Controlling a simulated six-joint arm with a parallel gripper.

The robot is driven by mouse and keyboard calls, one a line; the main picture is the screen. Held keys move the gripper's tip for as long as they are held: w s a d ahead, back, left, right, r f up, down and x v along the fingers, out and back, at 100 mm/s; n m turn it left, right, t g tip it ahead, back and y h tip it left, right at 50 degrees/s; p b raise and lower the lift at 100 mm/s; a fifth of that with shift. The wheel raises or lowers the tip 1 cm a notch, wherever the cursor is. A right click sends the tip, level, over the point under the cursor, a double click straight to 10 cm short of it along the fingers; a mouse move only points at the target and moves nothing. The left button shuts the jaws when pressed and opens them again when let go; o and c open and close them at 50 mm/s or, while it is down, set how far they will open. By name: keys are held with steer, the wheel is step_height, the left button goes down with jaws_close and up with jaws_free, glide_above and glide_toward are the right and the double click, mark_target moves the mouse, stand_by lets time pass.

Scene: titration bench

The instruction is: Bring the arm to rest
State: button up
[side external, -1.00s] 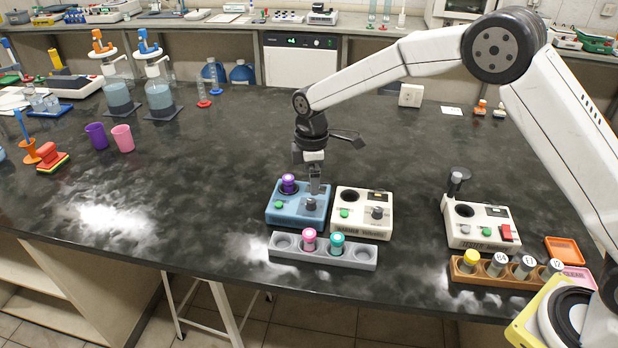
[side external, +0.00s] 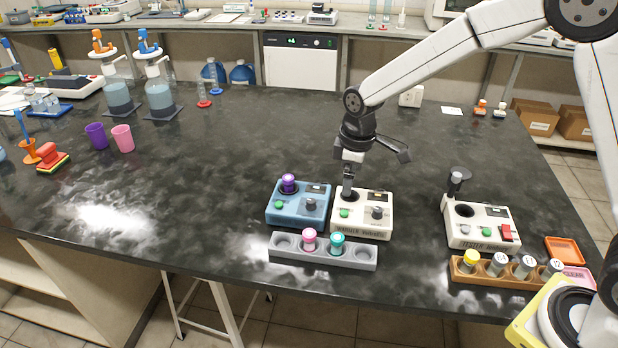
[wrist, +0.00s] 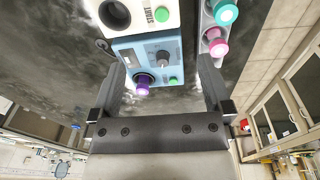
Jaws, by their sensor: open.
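My gripper (side external: 347,192) hangs over the white device (side external: 362,226), at its round well, in the side view. In the wrist view my gripper (wrist: 162,66) has its two fingers wide apart with nothing held between them. Beyond the fingers there, the blue device (wrist: 145,54) holds a purple-capped vial (wrist: 142,89) in its well. The blue device and purple vial also show in the side view, left of the white device. I cannot tell how high the fingertips are above the white device.
A grey rack (side external: 290,254) in front holds a pink-capped vial (side external: 309,236) and a teal-capped vial (side external: 337,240). At right stand another white device (side external: 480,222) and a brown rack (side external: 490,278) with several vials. The bench behind the devices is largely clear.

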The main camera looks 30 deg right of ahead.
steer(key=s+d+m, duration=0.3)
steer(key=s+m, duration=0.1)
steer(key=s, duration=0.5)
steer(key=s+d+m+t, duration=0.1)
steer(key=s+d+m, duration=0.2)
steer(key=s, duration=0.6)
steer(key=shift+s+m+t, duration=0.15)
steer(key=shift+m+t, duration=0.15)
steer(key=shift+m, duration=0.4)
